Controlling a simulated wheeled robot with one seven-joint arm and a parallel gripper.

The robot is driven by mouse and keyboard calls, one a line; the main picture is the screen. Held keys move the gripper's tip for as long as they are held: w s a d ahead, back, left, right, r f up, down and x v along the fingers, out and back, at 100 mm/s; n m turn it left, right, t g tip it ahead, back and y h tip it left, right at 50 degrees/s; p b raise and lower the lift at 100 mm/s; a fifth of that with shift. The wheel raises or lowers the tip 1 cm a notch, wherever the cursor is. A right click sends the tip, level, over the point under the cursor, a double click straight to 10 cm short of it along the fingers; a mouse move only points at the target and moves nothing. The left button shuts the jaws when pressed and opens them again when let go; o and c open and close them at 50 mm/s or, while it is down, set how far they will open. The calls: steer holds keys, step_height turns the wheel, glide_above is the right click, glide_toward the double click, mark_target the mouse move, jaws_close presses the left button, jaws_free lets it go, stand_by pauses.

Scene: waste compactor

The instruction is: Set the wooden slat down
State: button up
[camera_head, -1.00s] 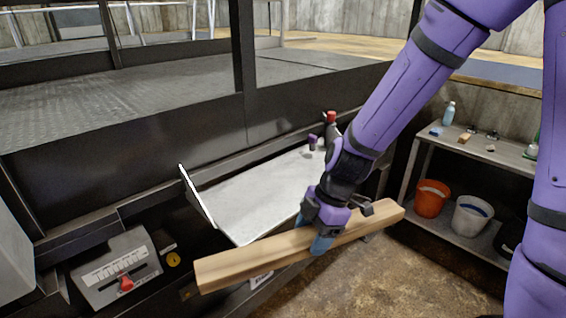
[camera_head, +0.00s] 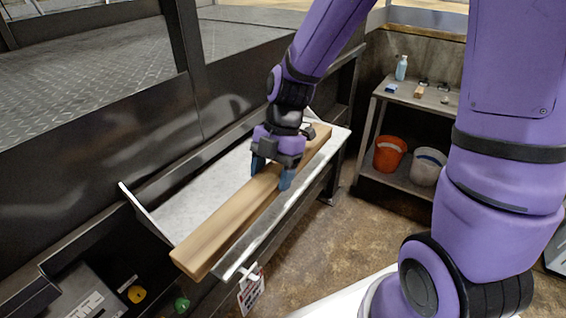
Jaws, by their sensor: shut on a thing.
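The wooden slat (camera_head: 222,222) is a long pale-brown beam in the head view. It runs diagonally from the lower left to the upper right over the light metal tray (camera_head: 181,213).
A dark metal wall (camera_head: 95,165) stands behind the tray. Yellow (camera_head: 136,294) and green (camera_head: 182,304) buttons are below its left end. A tag (camera_head: 251,292) hangs at the front. A shelf (camera_head: 425,97) with an orange bucket (camera_head: 388,155) and a white bucket (camera_head: 427,168) stands right.

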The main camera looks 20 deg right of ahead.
steer(key=w+d, duration=0.4)
steer(key=w+d+f, duration=0.1)
steer(key=w+d, duration=0.1)
steer(key=shift+w+d, duration=0.1)
steer(key=shift+w, duration=0.1)
steer(key=shift+w+d+f, duration=0.1)
steer(key=shift+f, duration=1.6)
steer(key=o, duration=1.2)
steer(key=shift+o, duration=0.2)
